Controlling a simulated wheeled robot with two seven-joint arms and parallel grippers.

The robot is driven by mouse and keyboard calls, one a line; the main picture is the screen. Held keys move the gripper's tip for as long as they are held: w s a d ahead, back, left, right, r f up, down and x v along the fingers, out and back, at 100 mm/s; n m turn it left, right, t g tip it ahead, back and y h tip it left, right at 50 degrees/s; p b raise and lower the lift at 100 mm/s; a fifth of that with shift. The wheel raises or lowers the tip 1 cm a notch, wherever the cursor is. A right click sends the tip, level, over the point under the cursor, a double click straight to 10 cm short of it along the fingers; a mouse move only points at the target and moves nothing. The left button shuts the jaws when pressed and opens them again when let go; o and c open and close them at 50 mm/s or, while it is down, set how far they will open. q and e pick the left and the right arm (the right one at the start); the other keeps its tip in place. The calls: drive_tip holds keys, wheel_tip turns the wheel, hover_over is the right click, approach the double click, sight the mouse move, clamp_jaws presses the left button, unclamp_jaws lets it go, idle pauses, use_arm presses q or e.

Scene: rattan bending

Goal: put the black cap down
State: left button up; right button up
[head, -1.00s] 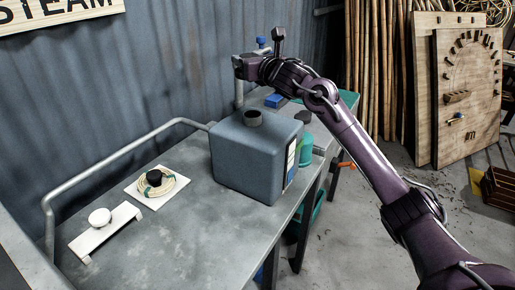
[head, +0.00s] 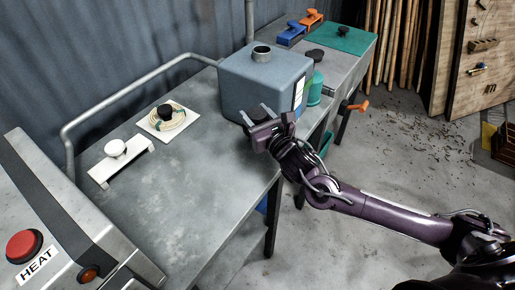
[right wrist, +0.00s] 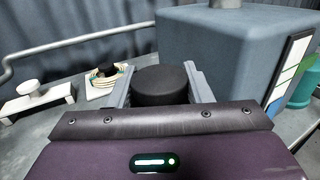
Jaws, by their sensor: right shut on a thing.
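The black cap (right wrist: 161,86) is between the two fingers of my right gripper (right wrist: 160,95), which is shut on it. In the head view the right gripper (head: 264,122) is in front of the blue-grey tank (head: 268,85), over the grey metal table (head: 190,185). The cap (head: 258,113) shows there as a dark disc at the fingers. I cannot tell whether it touches the table top. The tank's round neck (head: 262,53) is uncovered. My left gripper is not in view.
A white plate (head: 186,130) with a rattan coil and black knob lies left of the tank, near a white stand (head: 104,171) with a white knob. A pipe rail (head: 110,105) edges the table. The table's front middle is clear. A HEAT panel (head: 70,235) is at lower left.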

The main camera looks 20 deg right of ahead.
wheel_tip(320, 180, down, 13)
drive_tip(key=shift+f+p, duration=0.15)
drive_tip(key=shift+p, duration=0.2)
